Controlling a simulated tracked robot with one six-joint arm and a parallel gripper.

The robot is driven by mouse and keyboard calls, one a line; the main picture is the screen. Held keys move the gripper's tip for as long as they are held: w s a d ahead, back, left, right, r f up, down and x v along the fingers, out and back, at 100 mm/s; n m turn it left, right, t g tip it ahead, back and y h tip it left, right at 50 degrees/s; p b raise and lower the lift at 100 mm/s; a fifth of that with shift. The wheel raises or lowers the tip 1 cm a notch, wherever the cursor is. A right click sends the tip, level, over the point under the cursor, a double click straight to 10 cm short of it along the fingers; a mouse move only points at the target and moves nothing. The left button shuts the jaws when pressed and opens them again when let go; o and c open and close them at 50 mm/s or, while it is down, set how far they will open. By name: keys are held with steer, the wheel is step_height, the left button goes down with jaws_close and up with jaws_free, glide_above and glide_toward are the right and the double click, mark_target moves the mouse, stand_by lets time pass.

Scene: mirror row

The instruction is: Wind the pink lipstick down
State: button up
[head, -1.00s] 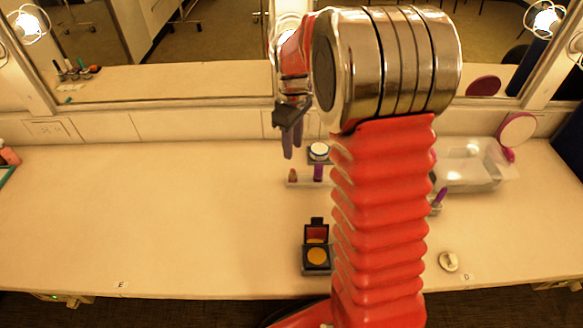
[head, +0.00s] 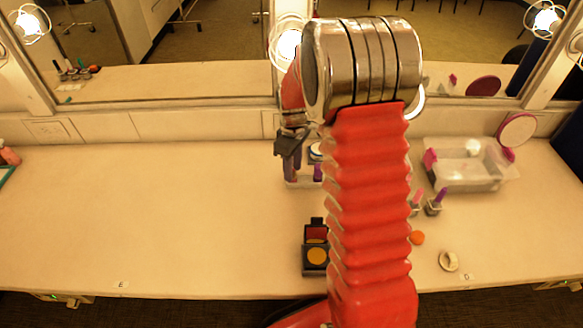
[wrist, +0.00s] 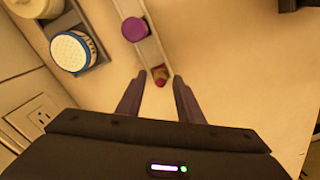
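The pink lipstick (head: 417,201) stands on the counter right of my red arm in the head view, its pink tip showing and its lower part partly behind the arm. A purple-tipped lipstick (head: 437,202) stands just right of it. My gripper (head: 291,168) is left of the arm, over the left end of a clear rack (head: 303,184). In the wrist view my gripper (wrist: 158,78) is open, its two fingers apart. A dark red lipstick tip (wrist: 160,76) shows between the fingertips, at the rack's end. I cannot tell whether they touch it. The pink lipstick is not in the wrist view.
A purple-capped item (wrist: 134,29) sits in the rack. A white-topped blue jar (wrist: 72,52) stands beside it. An open compact (head: 316,254), an orange round item (head: 417,238) and a ring-shaped item (head: 448,261) lie near the front. A clear bin (head: 465,178) is at right.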

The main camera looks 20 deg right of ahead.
steer(key=shift+c, duration=0.6)
jaws_close()
steer(key=shift+a, duration=0.15)
steer(key=shift+m, duration=0.5)
steer(key=m, duration=0.3)
steer(key=shift+m, duration=2.4)
stand_by(0.3)
